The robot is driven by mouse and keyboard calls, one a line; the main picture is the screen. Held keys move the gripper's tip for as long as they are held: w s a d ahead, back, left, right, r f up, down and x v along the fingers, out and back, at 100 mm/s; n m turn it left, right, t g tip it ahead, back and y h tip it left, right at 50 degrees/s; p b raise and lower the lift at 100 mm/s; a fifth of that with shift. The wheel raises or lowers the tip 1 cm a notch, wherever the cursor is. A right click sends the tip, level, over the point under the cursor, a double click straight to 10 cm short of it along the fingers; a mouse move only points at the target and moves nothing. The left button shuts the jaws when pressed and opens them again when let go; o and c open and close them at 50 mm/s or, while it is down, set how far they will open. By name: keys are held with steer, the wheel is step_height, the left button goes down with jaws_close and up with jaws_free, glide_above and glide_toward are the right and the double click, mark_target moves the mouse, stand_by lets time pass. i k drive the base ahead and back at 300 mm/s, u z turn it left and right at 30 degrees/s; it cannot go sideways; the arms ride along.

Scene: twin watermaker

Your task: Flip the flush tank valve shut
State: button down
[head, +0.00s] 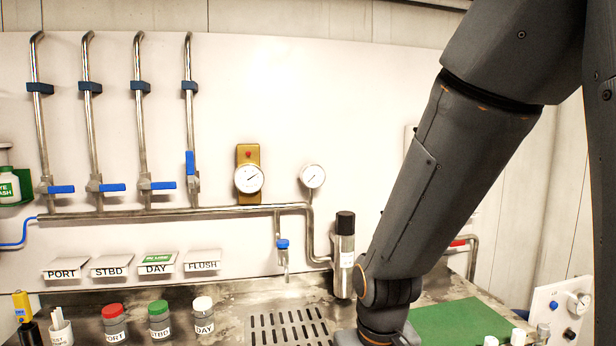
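Four vertical steel pipes on the white wall panel each carry a blue lever valve, above placards for PORT, STBD, DAY and FLUSH. The flush valve's blue lever (190,163) is on the rightmost pipe and stands upright, in line with the pipe. The FLUSH placard (203,260) is below it. The port lever (61,189), standby lever (112,187) and day lever (163,185) lie level, pointing right across their pipes. My arm comes down on the right side of the head view, well right of the flush valve. My gripper is out of the frame.
A gauge on a brass plate (249,178) and a second gauge (313,176) are right of the flush valve. A blue-handled tap (283,247) and a steel cylinder (343,258) stand below. Capped jars (159,322) line the bench beside a drain grate (288,328).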

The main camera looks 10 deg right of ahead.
mark_target(190, 155)
steer(key=u, duration=0.05)
steer(key=k, duration=0.5)
steer(key=u, duration=1.1)
steer(key=i, duration=0.65)
steer(key=z, duration=1.05)
